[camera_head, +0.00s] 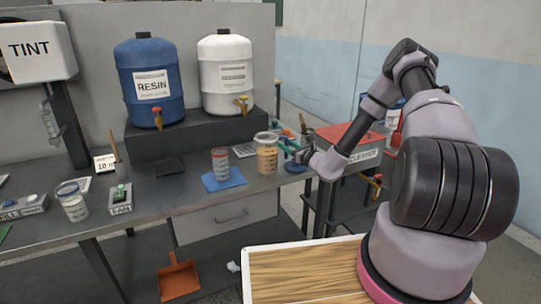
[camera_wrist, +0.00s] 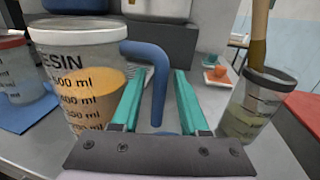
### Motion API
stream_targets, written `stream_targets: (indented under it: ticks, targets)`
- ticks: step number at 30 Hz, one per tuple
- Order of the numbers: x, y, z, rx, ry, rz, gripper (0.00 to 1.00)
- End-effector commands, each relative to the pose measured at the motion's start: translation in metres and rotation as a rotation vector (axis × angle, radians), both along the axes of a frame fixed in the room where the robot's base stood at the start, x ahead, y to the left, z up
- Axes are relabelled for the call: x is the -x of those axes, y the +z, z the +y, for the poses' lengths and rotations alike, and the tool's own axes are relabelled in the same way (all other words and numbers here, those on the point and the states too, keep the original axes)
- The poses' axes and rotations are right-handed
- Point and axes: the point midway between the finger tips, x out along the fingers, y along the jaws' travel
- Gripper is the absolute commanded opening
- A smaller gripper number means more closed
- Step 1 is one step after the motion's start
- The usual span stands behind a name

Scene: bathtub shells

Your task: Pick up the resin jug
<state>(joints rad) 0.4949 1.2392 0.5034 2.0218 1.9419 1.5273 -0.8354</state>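The resin jug (camera_head: 267,158) is a clear, marked cup of amber liquid near the right end of the bench. In the wrist view the resin jug (camera_wrist: 88,85) stands at left, lettered "RESIN", with a blue handle (camera_wrist: 158,75) on its right side. My gripper (camera_head: 290,146) is just right of the jug. In the wrist view my gripper's teal fingers (camera_wrist: 159,82) are apart, one on each side of the handle, with gaps showing. The handle's lower end is partly hidden by the gripper.
A red-marked cup (camera_head: 221,164) stands on a blue mat (camera_head: 224,183) left of the jug. A cup with a brush (camera_wrist: 250,105) is close on the gripper's right. Behind are a blue resin drum (camera_head: 150,80) and a white drum (camera_head: 225,75) on a dark riser (camera_head: 190,140).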

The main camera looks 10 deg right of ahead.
Motion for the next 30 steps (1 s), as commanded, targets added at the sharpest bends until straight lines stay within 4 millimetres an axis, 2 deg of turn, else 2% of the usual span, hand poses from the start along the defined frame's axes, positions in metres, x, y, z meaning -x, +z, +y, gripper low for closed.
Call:
stream_targets:
  ticks: [1, 3, 30]
  targets:
    - [0.0001, 0.0000, -0.0002, 0.000, 0.000, 0.000, 0.20]
    - [0.0001, 0.0000, -0.0002, 0.000, 0.000, 0.000, 0.00]
    - [0.0003, -0.0001, -0.0004, 0.000, 0.000, 0.000, 0.00]
